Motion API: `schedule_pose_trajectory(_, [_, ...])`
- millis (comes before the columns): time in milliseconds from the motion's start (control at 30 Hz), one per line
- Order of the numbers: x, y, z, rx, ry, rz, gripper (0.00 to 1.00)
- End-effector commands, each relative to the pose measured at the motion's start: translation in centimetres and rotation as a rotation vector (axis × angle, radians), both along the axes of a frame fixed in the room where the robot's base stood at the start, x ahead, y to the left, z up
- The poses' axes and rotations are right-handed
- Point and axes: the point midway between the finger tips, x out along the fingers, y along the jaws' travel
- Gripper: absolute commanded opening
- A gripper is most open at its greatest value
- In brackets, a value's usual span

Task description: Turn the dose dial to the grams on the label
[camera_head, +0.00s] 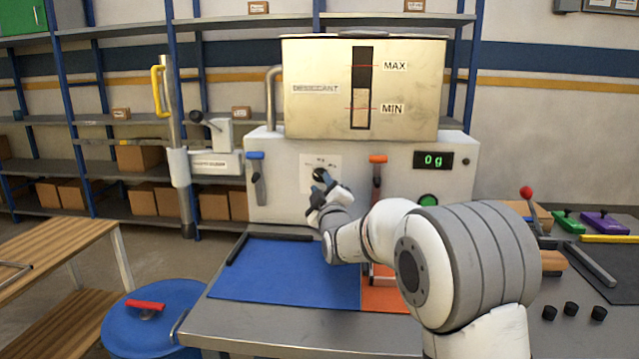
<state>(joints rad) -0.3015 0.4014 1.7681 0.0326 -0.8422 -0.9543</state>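The dose dial (320,174) is a black knob on a small white plate (307,181) on the front of the white dosing machine (281,170). The marks on the plate are too small to read. My gripper (321,183) is at the dial, its fingers around or just in front of the lower part of it. I cannot tell whether the fingers touch it or how far they are closed. The green display (433,160) reads "0 g". No label with a gram amount is readable in this view.
The desiccant hopper (320,90) sits on top, with MAX and MIN marks. A blue lever (256,178) and an orange lever (377,172) flank the dial. A green button (428,200) is at right. A blue mat (285,270) lies clear below; my arm hides part of the orange mat (390,299).

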Motion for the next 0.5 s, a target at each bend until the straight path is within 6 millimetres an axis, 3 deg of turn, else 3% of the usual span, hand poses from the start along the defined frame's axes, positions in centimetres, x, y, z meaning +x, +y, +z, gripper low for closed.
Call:
schedule_pose_trajectory(233, [-3.7,-1.0,-0.9,0.0,-0.001,0.001,0.33])
schedule_pose_trajectory(500, [-4.8,-1.3,-1.2,0.0,-0.001,0.001,0.33])
